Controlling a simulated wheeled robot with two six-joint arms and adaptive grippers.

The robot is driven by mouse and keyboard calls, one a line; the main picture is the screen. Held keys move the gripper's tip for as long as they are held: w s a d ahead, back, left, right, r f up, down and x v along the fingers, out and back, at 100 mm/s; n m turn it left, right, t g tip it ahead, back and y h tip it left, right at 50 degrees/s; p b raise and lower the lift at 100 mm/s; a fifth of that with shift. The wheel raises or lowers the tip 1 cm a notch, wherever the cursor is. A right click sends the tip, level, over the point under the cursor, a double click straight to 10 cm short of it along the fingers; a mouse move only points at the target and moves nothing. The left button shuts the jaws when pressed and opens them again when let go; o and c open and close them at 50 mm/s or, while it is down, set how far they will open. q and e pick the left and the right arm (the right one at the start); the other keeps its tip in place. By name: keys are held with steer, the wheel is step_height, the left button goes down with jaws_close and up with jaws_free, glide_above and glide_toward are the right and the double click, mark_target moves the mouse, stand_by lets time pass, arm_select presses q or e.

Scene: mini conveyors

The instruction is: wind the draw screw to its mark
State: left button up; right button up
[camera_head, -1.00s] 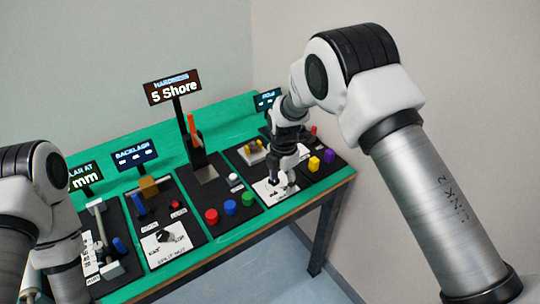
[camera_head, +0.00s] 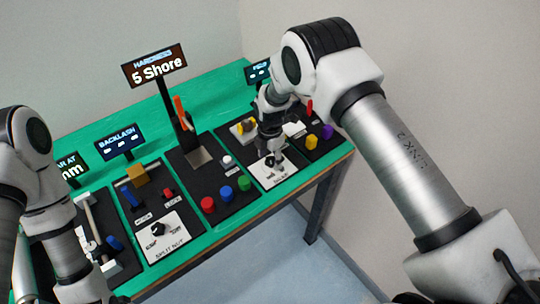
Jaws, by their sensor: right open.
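I cannot read a draw screw label. At the far left, a black panel (camera_head: 119,261) carries a pale rail (camera_head: 89,219) and a blue knob (camera_head: 114,242), under a sign (camera_head: 70,166) partly hidden by my left arm and reading "AR AT" and "mm". No mark can be made out there. My right gripper (camera_head: 273,162) is open, pointing down over a white dial plate (camera_head: 279,171) on the right-hand panel. Its fingertips are around or just above a small dark knob; contact cannot be told. My left arm stands at the left edge, and its fingertips cannot be made out.
The green bench (camera_head: 222,228) holds several black panels. The middle ones have a "BACKLASH" sign (camera_head: 118,142), a "SPLIT NUT" dial (camera_head: 157,229), and a "HARDNESS" sign (camera_head: 154,67) reading 5 Shore above red, blue and green buttons. Yellow and purple knobs (camera_head: 327,131) stand at the right end.

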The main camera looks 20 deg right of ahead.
steer(key=shift+s+r, duration=0.2)
steer(key=shift+c, duration=1.4)
steer(key=shift+s+r, duration=0.1)
steer(key=c, duration=0.5)
steer(key=shift+a, duration=0.1)
steer(key=c, duration=0.4)
arm_select(q)
steer(key=shift+s, duration=0.2)
steer(key=shift+f, duration=0.1)
arm_select(e)
steer(key=shift+f, duration=0.2)
